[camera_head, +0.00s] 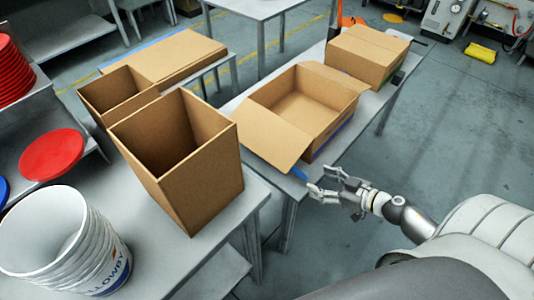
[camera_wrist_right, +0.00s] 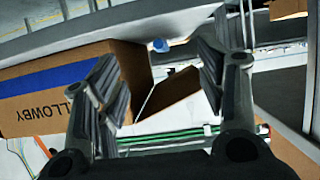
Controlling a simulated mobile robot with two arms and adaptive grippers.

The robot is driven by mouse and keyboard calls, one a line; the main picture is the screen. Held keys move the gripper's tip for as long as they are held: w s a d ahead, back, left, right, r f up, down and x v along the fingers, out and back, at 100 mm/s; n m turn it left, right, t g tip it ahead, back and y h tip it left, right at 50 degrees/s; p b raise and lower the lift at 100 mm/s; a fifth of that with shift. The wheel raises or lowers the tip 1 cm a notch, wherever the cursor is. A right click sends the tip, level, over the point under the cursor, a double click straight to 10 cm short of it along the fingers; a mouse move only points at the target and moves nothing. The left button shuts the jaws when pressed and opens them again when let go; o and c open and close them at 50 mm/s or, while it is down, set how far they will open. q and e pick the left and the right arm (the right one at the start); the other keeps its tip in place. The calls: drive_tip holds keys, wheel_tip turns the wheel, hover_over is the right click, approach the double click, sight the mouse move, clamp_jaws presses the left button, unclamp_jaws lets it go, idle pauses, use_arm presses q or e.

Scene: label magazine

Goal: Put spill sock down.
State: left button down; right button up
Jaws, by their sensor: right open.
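I cannot make out a spill sock for certain in either view. A small yellow roll-like thing (camera_head: 480,53) lies on the floor at the far right of the head view, well away from my grippers; I cannot tell what it is. My right gripper (camera_head: 319,184) is open, its fingers spread beside the near edge of the table with the open carton. In the right wrist view my right gripper (camera_wrist_right: 157,75) shows nothing between its fingers. A small blue thing (camera_head: 299,172) lies at the table edge just left of the fingers. My left gripper is not in view.
An open carton (camera_head: 308,121) with flaps out stands on the middle table, a closed carton (camera_head: 366,54) behind it. Tall open boxes (camera_head: 213,185) and white stacked buckets (camera_head: 84,272) stand on the left table. The floor (camera_head: 440,130) at right is mostly clear.

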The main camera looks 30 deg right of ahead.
sight(301, 170)
drive_tip(key=w+a, duration=0.1)
drive_tip(key=w, duration=0.1)
drive_tip(key=w+a, duration=0.1)
drive_tip(key=w, duration=0.2)
drive_tip(key=w+a, duration=0.1)
drive_tip(key=w, duration=0.1)
drive_tip(key=shift+w+a+r+p, duration=0.1)
drive_tip(key=shift+w+r+p, duration=0.05)
drive_tip(key=shift+w+p, duration=0.25)
drive_tip(key=shift+r+b+x, duration=0.15)
drive_tip(key=shift+r+x, duration=0.05)
drive_tip(key=shift+x, duration=1.1)
drive_tip(key=shift+r+b+x, duration=0.15)
drive_tip(key=shift+r+x, duration=0.05)
drive_tip(key=shift+x, duration=1.15)
drive_tip(key=shift+w+a, duration=0.1)
drive_tip(key=shift+w, duration=0.05)
drive_tip(key=c, duration=1.2)
drive_tip(key=shift+r+p, duration=0.35)
drive_tip(key=shift+p, duration=0.15)
drive_tip(key=shift+c, duration=0.2)
